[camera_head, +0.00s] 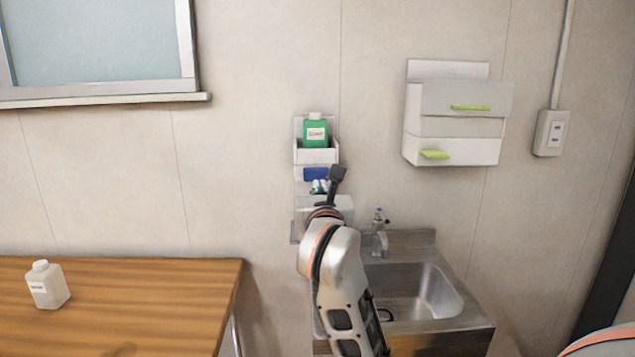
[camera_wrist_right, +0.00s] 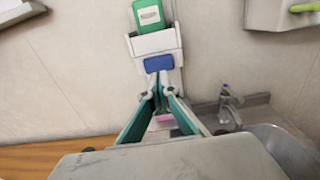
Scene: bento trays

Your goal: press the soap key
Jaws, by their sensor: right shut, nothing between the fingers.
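A dispenser unit (camera_head: 299,172) is fixed to the wall, with a green labelled bottle (camera_head: 315,133) in its top holder. A blue key (camera_head: 315,174) is on its front below the bottle. Both show in the right wrist view, the bottle (camera_wrist_right: 149,14) at the top and the blue key (camera_wrist_right: 158,63) below it. My right gripper (camera_wrist_right: 160,86) is shut and empty, its fingertips pointing at the unit just below the blue key in that view. In the head view the right gripper (camera_head: 320,187) partly hides the unit's lower part. I cannot tell whether it touches. My left gripper is not in view.
A metal sink (camera_head: 452,296) with a tap (camera_head: 379,236) lies right of the unit. A wooden table (camera_head: 180,282) with a white bottle (camera_head: 47,285) is at the left. A white wall box (camera_head: 452,126) hangs at upper right. A small pink object (camera_wrist_right: 162,119) shows between the fingers' bases.

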